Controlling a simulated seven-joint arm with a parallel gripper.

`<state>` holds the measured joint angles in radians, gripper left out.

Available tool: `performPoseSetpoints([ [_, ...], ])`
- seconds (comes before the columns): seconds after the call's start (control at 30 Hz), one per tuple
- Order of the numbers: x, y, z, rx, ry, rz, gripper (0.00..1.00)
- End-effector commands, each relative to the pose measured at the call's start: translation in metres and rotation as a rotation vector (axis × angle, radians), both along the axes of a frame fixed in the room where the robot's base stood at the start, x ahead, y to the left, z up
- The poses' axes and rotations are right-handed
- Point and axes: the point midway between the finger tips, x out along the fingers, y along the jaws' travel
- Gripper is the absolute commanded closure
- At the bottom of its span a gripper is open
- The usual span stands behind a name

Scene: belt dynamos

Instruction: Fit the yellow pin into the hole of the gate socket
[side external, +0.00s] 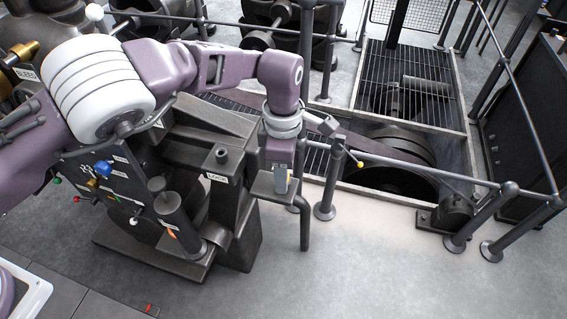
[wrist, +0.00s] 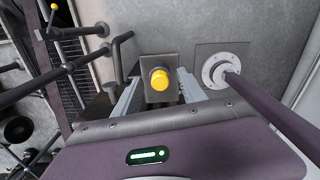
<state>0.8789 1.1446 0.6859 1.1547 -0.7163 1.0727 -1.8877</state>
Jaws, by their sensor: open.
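A yellow pin (wrist: 160,79) with a rounded end sits in a dark collar on a grey bracket plate (wrist: 151,62) in the wrist view. My gripper (wrist: 160,94) is open, with one pale finger on each side of the pin and bracket. I cannot tell whether the fingers touch them. In the side view my gripper (side external: 283,184) points down at a dark shelf (side external: 265,187), and it mostly hides the pin. A small yellow tip (side external: 360,164) shows at a rail post; it may mark the gate. I cannot make out the socket hole.
Guard rails (side external: 430,176) stand right of my gripper, around a grated pit with a large belt wheel (side external: 391,147). A dark machine (side external: 225,200) stands left of the gripper. A round pale flange (wrist: 222,70) with a pole is close at right in the wrist view.

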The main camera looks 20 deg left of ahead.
Motion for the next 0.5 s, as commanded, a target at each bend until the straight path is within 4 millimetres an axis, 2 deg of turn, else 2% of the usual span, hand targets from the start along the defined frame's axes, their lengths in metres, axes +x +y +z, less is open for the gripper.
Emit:
performPoseSetpoints([
  [0.07, 0.0000, 0.0001, 0.0002, 0.000, 0.000, 0.000, 0.51],
  [0.3, 0.0001, 0.0002, 0.0004, 0.000, 0.000, 0.000, 0.98],
  [0.5, 0.0002, 0.0001, 0.0014, 0.000, 0.000, 0.000, 1.00],
])
